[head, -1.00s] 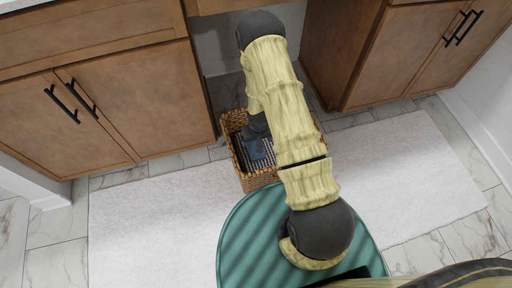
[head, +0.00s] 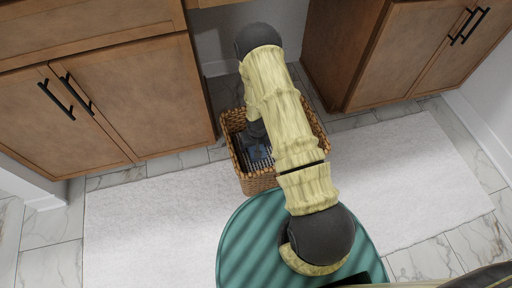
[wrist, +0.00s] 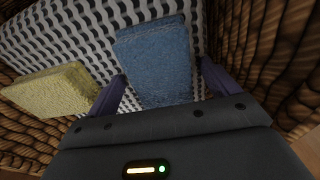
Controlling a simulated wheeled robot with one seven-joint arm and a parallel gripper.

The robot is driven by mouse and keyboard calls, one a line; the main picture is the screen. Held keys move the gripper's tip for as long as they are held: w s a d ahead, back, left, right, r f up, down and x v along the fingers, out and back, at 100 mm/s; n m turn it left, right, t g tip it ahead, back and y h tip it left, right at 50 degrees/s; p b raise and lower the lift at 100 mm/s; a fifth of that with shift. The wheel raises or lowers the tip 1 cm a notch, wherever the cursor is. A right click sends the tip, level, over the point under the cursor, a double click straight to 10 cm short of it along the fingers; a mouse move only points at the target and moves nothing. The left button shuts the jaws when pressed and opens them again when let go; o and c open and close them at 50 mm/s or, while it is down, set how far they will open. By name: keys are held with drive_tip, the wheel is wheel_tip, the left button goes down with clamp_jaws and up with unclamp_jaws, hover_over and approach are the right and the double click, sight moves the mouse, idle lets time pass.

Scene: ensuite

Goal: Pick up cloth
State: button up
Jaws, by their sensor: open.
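A folded blue cloth (wrist: 155,55) lies in the wicker basket (head: 262,184), on its black-and-white patterned lining. My gripper (wrist: 163,84) is open inside the basket, with one purple finger on each side of the blue cloth's near part. I cannot tell whether the fingers touch it. In the head view the gripper (head: 257,140) is partly hidden by my arm. A yellow folded piece (wrist: 50,90), cloth or sponge, lies left of the left finger.
The basket's woven walls (wrist: 268,50) stand close around the gripper. Wooden cabinets (head: 100,100) stand to the left and right of the basket. A white rug (head: 150,220) covers much of the tiled floor, with clear room on both sides.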

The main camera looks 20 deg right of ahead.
drive_tip(key=c, duration=1.2)
drive_tip(key=shift+o, duration=0.2)
wheel_tip(320, 180, up, 10)
drive_tip(key=p, duration=0.5)
drive_tip(key=shift+o, duration=1.2)
drive_tip(key=d+r+p, duration=0.1)
drive_tip(key=r, duration=0.2)
drive_tip(key=w+d+r+p, duration=0.1)
drive_tip(key=r, duration=0.3)
drive_tip(key=w+d+r+p, duration=0.1)
drive_tip(key=r, duration=0.2)
drive_tip(key=shift+w+d+r, duration=0.15)
drive_tip(key=shift+d+r, duration=0.05)
drive_tip(key=shift+r, duration=0.15)
drive_tip(key=shift+c, duration=0.3)
drive_tip(key=d+r+p, duration=0.2)
drive_tip(key=d+r, duration=0.1)
drive_tip(key=r, duration=0.6)
drive_tip(key=shift+d+r, duration=0.35)
drive_tip(key=shift+d, duration=0.05)
